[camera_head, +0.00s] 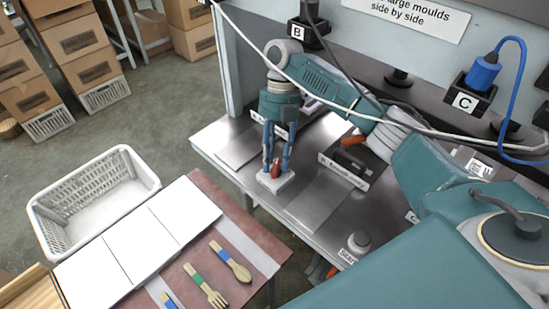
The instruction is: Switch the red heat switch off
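The red heat switch (276,171) is a small red lever on a white base (277,183) on the metal bench. My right gripper (276,165) points straight down over it from the teal arm. Its two blue fingers stand apart, one on each side of the red lever. Whether a fingertip touches the lever is too small to tell. The fingers partly hide the switch, so its setting cannot be read. My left gripper is not in view.
Behind the fingers is a label plate (276,125). A press part with a red-orange handle (353,140) and a grey knob (359,242) are on the bench. A white basket (90,200), white panels (140,245) and wooden cutlery (205,285) lie at lower left. Cables cross near my arm.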

